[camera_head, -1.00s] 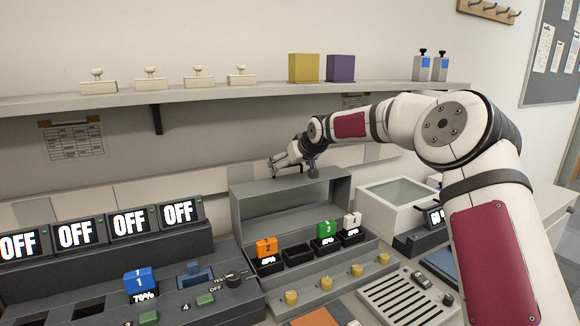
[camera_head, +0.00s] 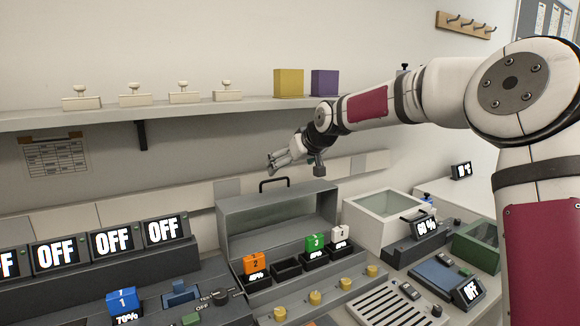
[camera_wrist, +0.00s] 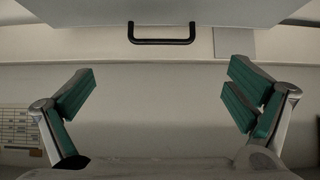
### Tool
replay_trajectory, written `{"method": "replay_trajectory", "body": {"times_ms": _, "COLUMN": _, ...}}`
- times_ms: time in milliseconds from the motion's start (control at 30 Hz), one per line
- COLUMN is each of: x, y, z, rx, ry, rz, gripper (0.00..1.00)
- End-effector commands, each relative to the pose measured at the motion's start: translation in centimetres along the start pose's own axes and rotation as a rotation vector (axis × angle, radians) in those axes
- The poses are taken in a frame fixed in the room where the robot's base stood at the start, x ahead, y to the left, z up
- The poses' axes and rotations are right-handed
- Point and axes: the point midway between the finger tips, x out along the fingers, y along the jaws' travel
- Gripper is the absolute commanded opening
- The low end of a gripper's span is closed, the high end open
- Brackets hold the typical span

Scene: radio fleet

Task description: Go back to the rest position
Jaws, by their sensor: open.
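My gripper (camera_head: 280,160) is open and empty, held in the air in front of the back wall, above the open grey charger box. In the wrist view my gripper (camera_wrist: 165,100) shows its green-padded fingers wide apart with nothing between them. The box's black handle (camera_head: 274,184) is below and behind the fingers in the head view; the handle also shows in the wrist view (camera_wrist: 162,40), beyond the fingertips and apart from them. My arm reaches in from the right.
The grey box (camera_head: 232,213) holds orange, green and white numbered blocks. A blue block (camera_head: 122,300) sits in the left console. A shelf (camera_head: 200,112) with stamps, a yellow box (camera_head: 288,83) and a purple box (camera_head: 324,83) runs behind my arm. A white bin (camera_head: 365,225) stands right.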

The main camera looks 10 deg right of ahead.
Motion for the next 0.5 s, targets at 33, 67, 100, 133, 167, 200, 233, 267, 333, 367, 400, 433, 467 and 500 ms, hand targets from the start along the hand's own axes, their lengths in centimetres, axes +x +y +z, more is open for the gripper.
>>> {"method": "replay_trajectory", "body": {"times_ms": 33, "x": 0.0, "y": 0.0, "z": 0.0, "rx": 0.0, "ry": 0.0, "rz": 0.0, "gripper": 0.98}}
{"method": "replay_trajectory", "body": {"times_ms": 67, "x": 0.0, "y": 0.0, "z": 0.0, "rx": 0.0, "ry": 0.0, "rz": 0.0, "gripper": 0.98}}
{"method": "replay_trajectory", "body": {"times_ms": 100, "x": -0.1, "y": -0.1, "z": 0.0, "rx": -0.002, "ry": -0.002, "rz": 0.001, "gripper": 0.98}}
{"method": "replay_trajectory", "body": {"times_ms": 133, "x": -0.2, "y": -0.3, "z": 0.1, "rx": -0.006, "ry": -0.006, "rz": 0.002, "gripper": 0.98}}
{"method": "replay_trajectory", "body": {"times_ms": 167, "x": -0.5, "y": -0.6, "z": 0.2, "rx": -0.01, "ry": -0.013, "rz": 0.004, "gripper": 0.98}}
{"method": "replay_trajectory", "body": {"times_ms": 200, "x": -1.0, "y": -1.1, "z": 0.4, "rx": -0.02, "ry": -0.024, "rz": 0.008, "gripper": 0.98}}
{"method": "replay_trajectory", "body": {"times_ms": 233, "x": -1.5, "y": -1.6, "z": 0.7, "rx": -0.029, "ry": -0.038, "rz": 0.012, "gripper": 0.98}}
{"method": "replay_trajectory", "body": {"times_ms": 267, "x": -2.1, "y": -2.2, "z": 1.0, "rx": -0.039, "ry": -0.053, "rz": 0.018, "gripper": 0.98}}
{"method": "replay_trajectory", "body": {"times_ms": 333, "x": -4.0, "y": -3.6, "z": 2.1, "rx": -0.065, "ry": -0.099, "rz": 0.038, "gripper": 0.98}}
{"method": "replay_trajectory", "body": {"times_ms": 367, "x": -5.0, "y": -4.2, "z": 2.7, "rx": -0.076, "ry": -0.122, "rz": 0.049, "gripper": 0.98}}
{"method": "replay_trajectory", "body": {"times_ms": 400, "x": -6.5, "y": -5.0, "z": 3.5, "rx": -0.087, "ry": -0.151, "rz": 0.065, "gripper": 0.98}}
{"method": "replay_trajectory", "body": {"times_ms": 433, "x": -7.6, "y": -5.5, "z": 4.3, "rx": -0.094, "ry": -0.175, "rz": 0.078, "gripper": 0.98}}
{"method": "replay_trajectory", "body": {"times_ms": 467, "x": -8.8, "y": -5.9, "z": 5.0, "rx": -0.1, "ry": -0.196, "rz": 0.092, "gripper": 0.98}}
{"method": "replay_trajectory", "body": {"times_ms": 500, "x": -10.4, "y": -6.4, "z": 5.9, "rx": -0.105, "ry": -0.224, "rz": 0.11, "gripper": 0.98}}
